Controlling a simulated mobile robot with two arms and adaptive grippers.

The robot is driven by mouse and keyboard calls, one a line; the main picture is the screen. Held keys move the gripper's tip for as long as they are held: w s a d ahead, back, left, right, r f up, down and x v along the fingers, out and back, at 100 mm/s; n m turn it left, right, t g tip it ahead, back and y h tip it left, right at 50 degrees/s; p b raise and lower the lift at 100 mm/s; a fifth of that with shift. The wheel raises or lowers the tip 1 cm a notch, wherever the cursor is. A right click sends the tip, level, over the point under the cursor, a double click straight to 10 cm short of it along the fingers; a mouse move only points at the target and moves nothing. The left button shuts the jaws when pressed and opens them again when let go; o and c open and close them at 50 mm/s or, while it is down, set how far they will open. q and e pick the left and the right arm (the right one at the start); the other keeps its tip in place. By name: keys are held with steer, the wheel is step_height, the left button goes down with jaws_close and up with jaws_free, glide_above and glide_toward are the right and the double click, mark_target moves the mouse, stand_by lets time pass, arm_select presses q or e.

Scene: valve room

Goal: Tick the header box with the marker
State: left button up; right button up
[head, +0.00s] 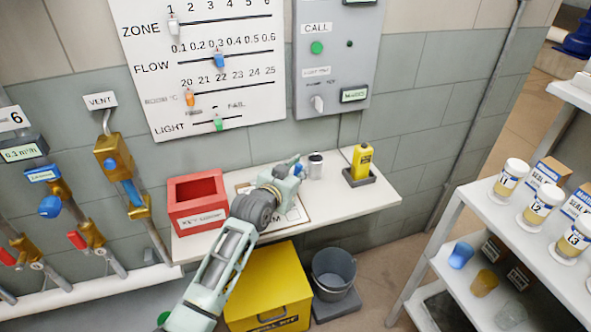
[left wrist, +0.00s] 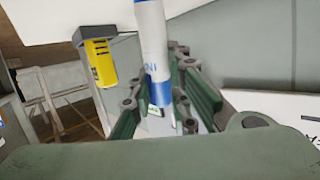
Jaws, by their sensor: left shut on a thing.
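My left gripper (head: 289,170) is over the wall shelf, above the far side of the clipboard. It is shut on the marker, whose white barrel with a blue end (left wrist: 152,45) stands out between the fingers in the left wrist view. In the head view only a small blue bit of the marker (head: 298,168) shows. The clipboard with its white form (head: 297,214) lies on the shelf, largely covered by my left arm. The header box cannot be made out. I cannot tell whether the marker touches the paper. My right gripper is not in view.
On the shelf (head: 345,200), a red box (head: 197,203) stands left, a small grey-white cup (head: 316,165) and a yellow bottle (head: 361,162) right. A yellow bin (head: 270,290) and a grey bucket (head: 334,270) are below. A rack with jars (head: 510,178) stands at right.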

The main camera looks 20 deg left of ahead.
arm_select(q)
steer(key=shift+a+f, duration=0.1)
steer(key=shift+a, duration=0.1)
steer(key=shift+w+a, duration=0.25)
steer(key=shift+a, duration=0.7)
steer(key=shift+d, duration=0.3)
steer(key=shift+s+d+p, duration=0.1)
steer(key=shift+d+p, duration=0.25)
steer(key=shift+d, duration=0.15)
steer(key=shift+s+a+p, duration=0.3)
steer(key=shift+s+p, duration=0.15)
steer(key=shift+p, duration=0.05)
step_height(320, 180, up, 8)
steer(key=p, duration=0.8)
steer(key=shift+w, duration=0.1)
